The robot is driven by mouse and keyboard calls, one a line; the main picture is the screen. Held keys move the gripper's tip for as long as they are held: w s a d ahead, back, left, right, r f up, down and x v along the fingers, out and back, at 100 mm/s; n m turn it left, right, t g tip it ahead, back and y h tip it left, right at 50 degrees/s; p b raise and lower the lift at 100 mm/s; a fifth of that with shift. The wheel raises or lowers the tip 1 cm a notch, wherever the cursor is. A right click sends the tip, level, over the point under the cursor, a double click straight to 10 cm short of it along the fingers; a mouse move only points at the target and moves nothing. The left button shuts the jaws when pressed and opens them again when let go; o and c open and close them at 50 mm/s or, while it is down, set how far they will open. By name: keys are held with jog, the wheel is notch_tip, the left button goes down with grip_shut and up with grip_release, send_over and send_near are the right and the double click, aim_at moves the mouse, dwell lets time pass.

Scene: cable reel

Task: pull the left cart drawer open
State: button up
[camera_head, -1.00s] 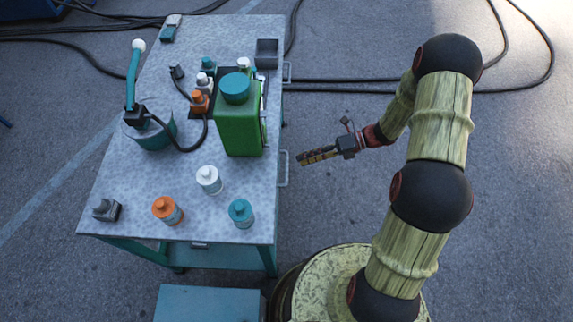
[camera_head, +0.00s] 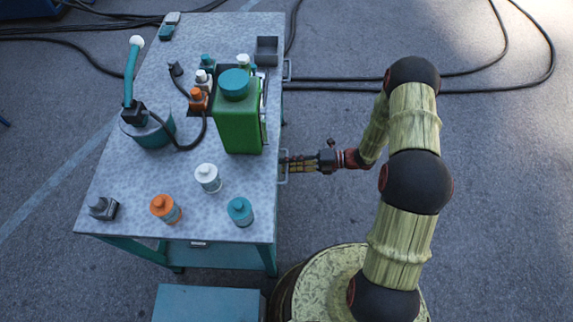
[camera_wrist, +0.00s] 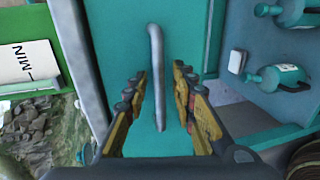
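The cart (camera_head: 130,215) has a grey speckled top and teal sides. A bar handle (camera_head: 283,168) sticks out from its right side, near the front. In the wrist view the same grey handle (camera_wrist: 157,75) stands on the teal drawer front (camera_wrist: 120,50). My gripper (camera_head: 286,165) is at this handle. In the wrist view its two yellow and black fingers (camera_wrist: 158,92) are apart, one on each side of the handle, with gaps showing between fingers and bar. The drawer looks closed in the wrist view.
A second handle (camera_head: 288,72) is farther back on the same side. A green canister (camera_head: 240,130) and several bottles stand on the cart top. Bottles (camera_wrist: 280,75) also show on a lower shelf. Open floor (camera_head: 330,215) lies right of the cart, with black cables farther back.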

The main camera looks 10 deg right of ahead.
jog(key=shift+w+a, duration=0.1)
jog(key=shift+a, duration=0.25)
jog(key=shift+c, duration=0.2)
grip_shut()
jog(key=shift+f, duration=0.1)
dwell(0.4)
